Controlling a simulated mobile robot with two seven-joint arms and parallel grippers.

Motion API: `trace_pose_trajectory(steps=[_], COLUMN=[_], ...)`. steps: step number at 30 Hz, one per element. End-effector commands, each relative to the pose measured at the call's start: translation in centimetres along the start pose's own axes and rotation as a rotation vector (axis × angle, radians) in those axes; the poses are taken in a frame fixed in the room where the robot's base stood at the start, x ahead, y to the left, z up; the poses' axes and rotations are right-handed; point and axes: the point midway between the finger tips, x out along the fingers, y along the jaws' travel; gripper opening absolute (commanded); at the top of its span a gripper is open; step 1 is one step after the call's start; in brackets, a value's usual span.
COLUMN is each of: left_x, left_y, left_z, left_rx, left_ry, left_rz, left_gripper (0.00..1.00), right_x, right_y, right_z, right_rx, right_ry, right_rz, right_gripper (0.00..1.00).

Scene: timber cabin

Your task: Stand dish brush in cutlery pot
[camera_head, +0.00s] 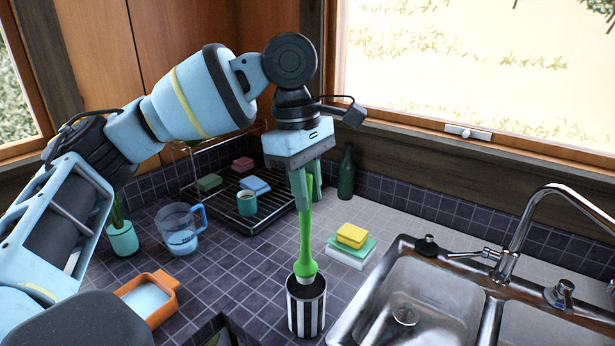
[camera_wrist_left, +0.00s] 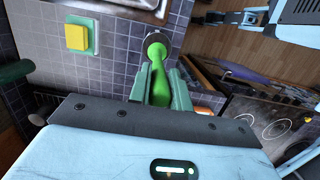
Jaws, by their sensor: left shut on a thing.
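My left gripper (camera_head: 306,186) is shut on the handle of a green dish brush (camera_head: 306,240). The brush hangs close to upright with its head down. Its pale bristle end is at the mouth of the black-and-white striped cutlery pot (camera_head: 306,308); I cannot tell how far inside it is. In the left wrist view the brush (camera_wrist_left: 158,82) runs from between the fingers (camera_wrist_left: 160,88) toward the round dark pot (camera_wrist_left: 155,42).
A yellow and green sponge stack (camera_head: 350,240) lies right of the pot, beside the steel sink (camera_head: 415,295) and its tap (camera_head: 515,230). A dish rack (camera_head: 265,215), a dark green bottle (camera_head: 346,175), a blue jug (camera_head: 178,230) and an orange dish (camera_head: 150,300) stand around. Tiled counter is free left of the pot.

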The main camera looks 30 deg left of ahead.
Motion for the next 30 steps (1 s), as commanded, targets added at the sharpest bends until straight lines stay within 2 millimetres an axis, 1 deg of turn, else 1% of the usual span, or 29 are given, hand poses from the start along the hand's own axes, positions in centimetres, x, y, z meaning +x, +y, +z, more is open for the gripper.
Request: trace_pose_trajectory(steps=[30], left_x=[6.8], left_y=[0.0], left_z=[-1.0], left_rx=[0.0], left_ry=[0.0], left_rz=[0.0], left_gripper=[0.0], right_x=[0.0], right_y=[0.0], right_z=[0.0], right_rx=[0.0], right_ry=[0.0], right_rz=[0.001], right_gripper=[0.52])
